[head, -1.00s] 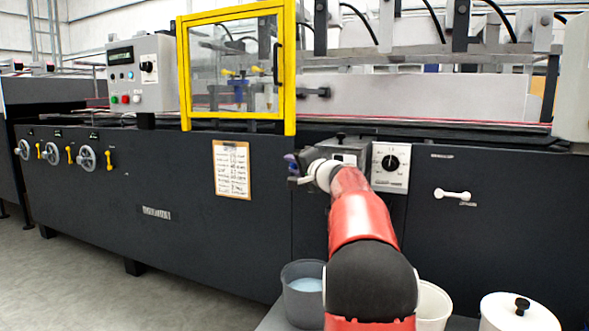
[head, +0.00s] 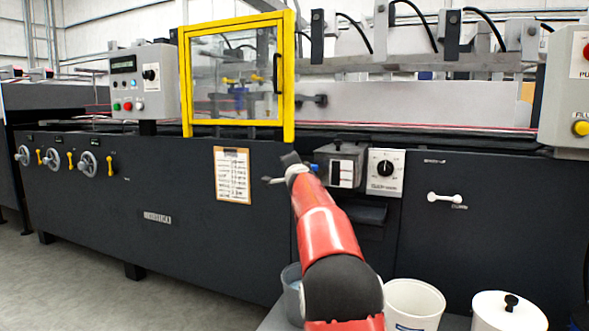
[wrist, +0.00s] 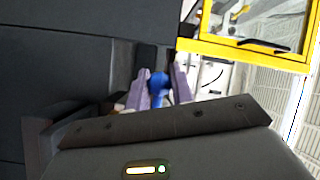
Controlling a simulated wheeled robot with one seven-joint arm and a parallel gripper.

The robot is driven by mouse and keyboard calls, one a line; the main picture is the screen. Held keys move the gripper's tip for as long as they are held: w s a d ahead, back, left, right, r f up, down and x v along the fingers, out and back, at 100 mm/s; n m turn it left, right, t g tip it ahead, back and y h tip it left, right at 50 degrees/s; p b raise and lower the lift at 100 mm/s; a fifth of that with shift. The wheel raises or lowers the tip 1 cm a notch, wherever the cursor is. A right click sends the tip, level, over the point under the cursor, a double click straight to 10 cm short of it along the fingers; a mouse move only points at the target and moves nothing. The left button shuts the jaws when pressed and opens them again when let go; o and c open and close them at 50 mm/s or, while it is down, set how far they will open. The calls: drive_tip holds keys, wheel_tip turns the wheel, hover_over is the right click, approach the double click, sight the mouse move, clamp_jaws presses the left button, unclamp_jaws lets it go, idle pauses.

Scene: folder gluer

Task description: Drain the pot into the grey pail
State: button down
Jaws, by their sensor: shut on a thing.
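The pot (head: 346,166) is a grey metal box with a black knob on its lid, on the dark machine front beside a dial panel. A small blue part (head: 314,167) shows at its left side. My gripper (wrist: 160,88) is shut on a blue knob (wrist: 158,78), which shows between its pale purple fingers in the wrist view. In the head view my wrist is just left of the pot, and the fingertips are hard to make out. The grey pail (head: 290,283) stands low in front of the machine, mostly hidden behind my arm.
A white bucket (head: 413,300) and a white lidded container (head: 510,311) stand right of the grey pail. A yellow-framed guard (head: 289,75) is above and left of the pot. A clipboard (head: 232,176) hangs left of my wrist. A white handle (head: 447,197) is right.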

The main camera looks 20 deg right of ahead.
drive_tip(key=m+g+h+p, duration=0.1)
drive_tip(key=h+p, duration=0.1)
drive_tip(key=w+d+m+g+h+p, duration=0.1)
drive_tip(key=h+p, duration=0.1)
drive_tip(key=p, duration=0.1)
drive_tip(key=w+m+g+h+p, duration=0.1)
drive_tip(key=m+p, duration=0.1)
drive_tip(key=p, duration=0.1)
drive_tip(key=shift+d+h, duration=0.2)
drive_tip(key=shift+h, duration=0.2)
drive_tip(key=shift+f, duration=0.1)
drive_tip(key=c, duration=1.2)
unclamp_jaws()
drive_tip(key=shift+c, duration=0.2)
